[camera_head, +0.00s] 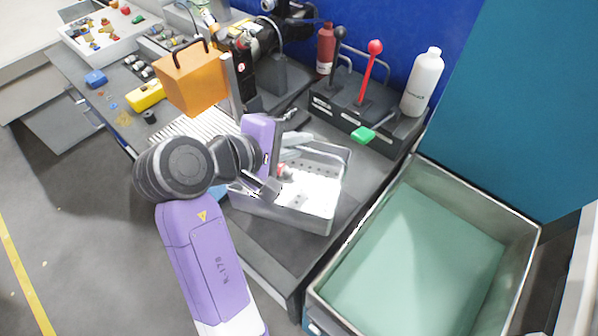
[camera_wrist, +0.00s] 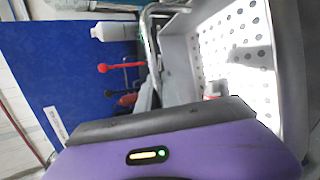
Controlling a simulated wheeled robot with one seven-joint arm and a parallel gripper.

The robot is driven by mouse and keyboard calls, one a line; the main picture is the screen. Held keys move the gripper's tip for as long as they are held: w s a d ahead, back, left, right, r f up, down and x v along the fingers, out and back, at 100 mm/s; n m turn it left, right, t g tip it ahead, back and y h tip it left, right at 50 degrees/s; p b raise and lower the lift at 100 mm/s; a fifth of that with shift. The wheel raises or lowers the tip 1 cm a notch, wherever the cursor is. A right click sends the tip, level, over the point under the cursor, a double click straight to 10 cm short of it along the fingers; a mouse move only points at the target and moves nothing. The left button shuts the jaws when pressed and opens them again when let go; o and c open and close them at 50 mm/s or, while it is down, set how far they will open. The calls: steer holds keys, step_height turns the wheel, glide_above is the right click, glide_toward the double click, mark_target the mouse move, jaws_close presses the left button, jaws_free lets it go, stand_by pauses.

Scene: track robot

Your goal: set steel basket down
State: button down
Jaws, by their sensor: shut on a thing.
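The steel basket (camera_head: 322,186) is a shiny open tray with a perforated floor, over the dark workbench near its front right corner. I cannot tell whether its underside touches the bench top. My gripper (camera_head: 272,190) is at the basket's left side, shut on it, with the fingertips partly hidden by my wrist. In the wrist view the basket (camera_wrist: 283,60) fills the upper right, with its holed floor and side wall showing, tilted in the picture. A small red and white item lies inside it, partly hidden.
A lever block with red and green handles (camera_head: 368,75) and a white bottle (camera_head: 422,82) stand behind the basket. A large metal bin with a green floor (camera_head: 415,262) is at right. An orange box (camera_head: 191,80) stands at left. Bare bench top lies in front of the basket.

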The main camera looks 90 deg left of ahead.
mark_target(305, 173)
step_height(305, 173, down, 10)
stand_by(0.5)
steer(key=c, duration=1.5)
jaws_free()
steer(key=shift+f, duration=0.1)
steer(key=shift+c, duration=0.2)
steer(key=v, duration=1.2)
steer(key=shift+d+b, duration=0.1)
steer(key=shift+b, duration=0.2)
